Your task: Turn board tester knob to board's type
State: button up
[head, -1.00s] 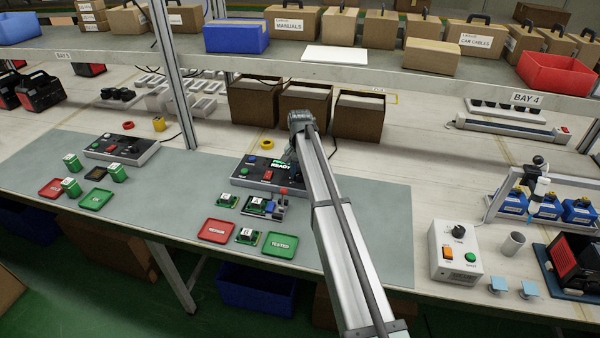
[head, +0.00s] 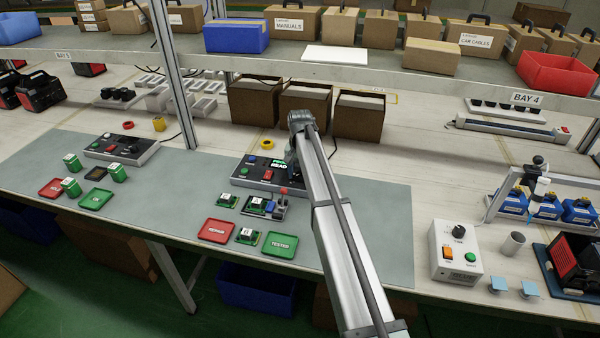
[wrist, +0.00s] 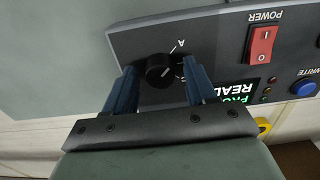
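The board tester (head: 243,180) is a dark panel on the grey mat. In the wrist view, its round black knob (wrist: 160,70) sits between the two blue fingers of my gripper (wrist: 159,68). The gripper is open, with a gap visible on both sides of the knob. A letter A is printed beside the knob and another mark is partly hidden by a finger. The knob's exact pointing is hard to tell. In the head view my arm hides the knob. A green board (head: 256,205) sits in a fixture with a red-tipped lever (head: 284,191); its label is too small to read.
The tester also has a red power switch (wrist: 262,45), a blue write button (wrist: 304,88) and a green-lettered display (wrist: 238,92). Another board (head: 228,201) lies left of the fixture. A red repair tray (head: 216,231) and a green tested tray (head: 279,246) lie in front.

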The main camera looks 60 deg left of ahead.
aim_at(300, 174)
jog(key=shift+r, duration=0.15)
notch_tip(300, 174, up, 14)
jog(key=shift+f, duration=0.2)
dwell(0.5)
dwell(0.5)
